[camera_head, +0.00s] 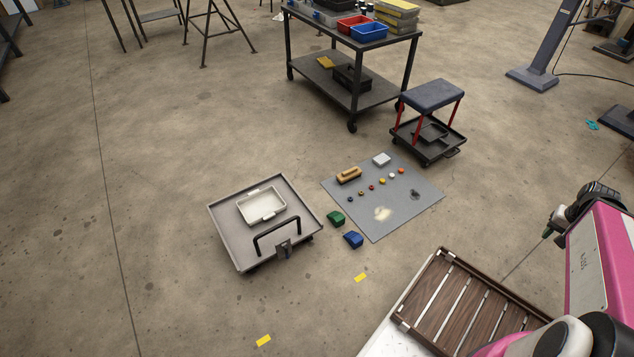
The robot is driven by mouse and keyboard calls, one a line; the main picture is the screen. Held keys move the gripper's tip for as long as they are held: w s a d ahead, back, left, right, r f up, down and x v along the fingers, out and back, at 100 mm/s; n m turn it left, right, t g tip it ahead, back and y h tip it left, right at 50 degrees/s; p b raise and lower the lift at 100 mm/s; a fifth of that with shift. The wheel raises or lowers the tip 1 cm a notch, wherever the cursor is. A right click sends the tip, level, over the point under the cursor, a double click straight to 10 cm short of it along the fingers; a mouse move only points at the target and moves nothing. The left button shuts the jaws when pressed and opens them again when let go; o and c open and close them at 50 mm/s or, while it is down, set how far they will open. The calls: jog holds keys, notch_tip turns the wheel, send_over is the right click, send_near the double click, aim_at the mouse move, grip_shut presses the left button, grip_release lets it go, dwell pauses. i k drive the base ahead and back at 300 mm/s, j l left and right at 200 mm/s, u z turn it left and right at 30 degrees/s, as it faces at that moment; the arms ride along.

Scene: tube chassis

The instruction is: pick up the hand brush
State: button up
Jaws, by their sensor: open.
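The hand brush appears to be the tan wooden block with a dark lower edge (348,175), lying near the back left of a grey mat (412,212) on the floor. Its bristles cannot be made out. My gripper (552,224) is at the right edge, a dark shape beside my pink arm link, partly hidden by it. It is open, well to the right of the brush and apart from it, with nothing seen between its fingers.
Small coloured pieces and a pale box (382,159) share the mat. A grey tray (228,241) holds a white bin. Green (336,218) and blue (353,240) blocks lie between. A stool (432,96) and cart (325,85) stand behind. Front-left floor is mostly clear.

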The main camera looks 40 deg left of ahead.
aim_at(347, 176)
jog(key=u, duration=1.95)
jog(key=i+l+u, duration=0.15)
jog(key=l+u, duration=0.25)
jog(key=i+l+u, duration=0.1)
jog(key=l+u, duration=0.15)
jog(key=u, duration=0.2)
jog(key=l+u, duration=0.25)
jog(key=l, duration=1.35)
jog(key=i, duration=0.05)
